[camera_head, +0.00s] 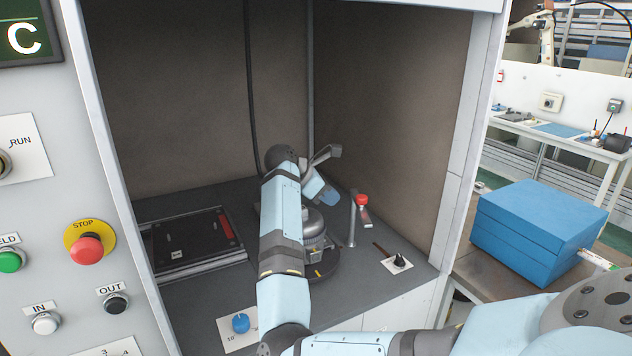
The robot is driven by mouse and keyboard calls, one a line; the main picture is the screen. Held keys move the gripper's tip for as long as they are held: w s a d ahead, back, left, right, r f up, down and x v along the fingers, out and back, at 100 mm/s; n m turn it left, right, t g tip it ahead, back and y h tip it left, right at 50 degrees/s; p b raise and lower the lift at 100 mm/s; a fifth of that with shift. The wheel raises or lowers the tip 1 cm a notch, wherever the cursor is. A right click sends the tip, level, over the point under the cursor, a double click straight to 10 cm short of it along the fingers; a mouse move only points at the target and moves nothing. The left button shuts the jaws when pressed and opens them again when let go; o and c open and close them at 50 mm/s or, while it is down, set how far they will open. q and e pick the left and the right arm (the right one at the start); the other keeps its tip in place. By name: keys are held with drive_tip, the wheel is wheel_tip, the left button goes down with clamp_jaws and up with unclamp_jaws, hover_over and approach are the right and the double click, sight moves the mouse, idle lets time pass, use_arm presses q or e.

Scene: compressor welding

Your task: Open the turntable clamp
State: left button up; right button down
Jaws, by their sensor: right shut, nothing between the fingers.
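The turntable clamp (352,222) appears as an upright grey post and lever with a red knob (362,200), standing at the right of the turntable (322,272) inside the booth. A grey metal compressor (316,238) sits on the turntable, partly hidden by my right forearm. My right arm reaches in from the lower right and bends up over the turntable. My right gripper (327,194) is small in the picture, shut and empty, to the left of the red knob; I cannot make out its fingers clearly. My left gripper is not in view.
A dark tray-like fixture (190,243) lies left of the turntable. A blue dial (241,322) and a black switch (399,262) are on the booth table. The button panel (50,190) stands at left. A blue box (538,228) is outside, at right.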

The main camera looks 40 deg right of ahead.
sight(363, 199)
drive_tip(key=d, duration=0.1)
drive_tip(key=s+d+p, duration=0.1)
drive_tip(key=s+d, duration=0.1)
drive_tip(key=d, duration=0.1)
drive_tip(key=shift+s+d+f, duration=0.1)
drive_tip(key=shift+f, duration=0.25)
drive_tip(key=shift+s+d+f+n+t+b, duration=0.2)
drive_tip(key=shift+s+n+t+b, duration=0.15)
drive_tip(key=shift+n+b, duration=0.1)
drive_tip(key=shift+s+d+n+t+h+b, duration=0.4)
drive_tip(key=shift+s+d+n+t+b, duration=0.1)
drive_tip(key=shift+s+n+t+b, duration=0.3)
drive_tip(key=shift+s+d+n+b, duration=0.25)
drive_tip(key=shift+d+n+b, duration=0.1)
drive_tip(key=shift+b, duration=0.2)
drive_tip(key=shift+s+d+b, duration=0.2)
drive_tip(key=shift+d+b, duration=0.1)
drive_tip(key=shift+s+d+r, duration=0.1)
drive_tip(key=shift+r, duration=0.15)
